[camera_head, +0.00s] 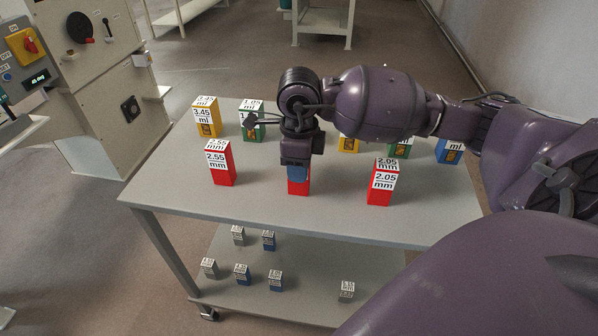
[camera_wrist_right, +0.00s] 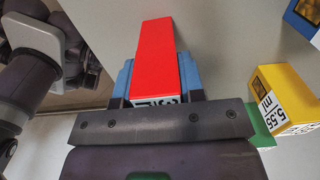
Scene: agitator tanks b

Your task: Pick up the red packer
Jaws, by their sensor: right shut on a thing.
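My right gripper (camera_head: 298,172) is shut on the middle red packer (camera_head: 298,187) at the front of the table. Its blue fingers cover the packer's upper part and hide its label. In the right wrist view, the red packer (camera_wrist_right: 155,55) sits between the blue fingers (camera_wrist_right: 157,78), with part of a white label at its near end. Its base appears to be at table level; I cannot tell if it is clear of the top. A red packer marked 2.55 mm (camera_head: 222,170) stands to its left, and one marked 2.05 mm (camera_head: 381,189) to its right.
Behind stand a yellow packer (camera_head: 208,125), a green packer (camera_head: 252,130) and others, partly hidden by my right arm. The grey table (camera_head: 150,185) has a lower shelf (camera_head: 310,285) with several small boxes. A control machine (camera_head: 95,80) stands at the left.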

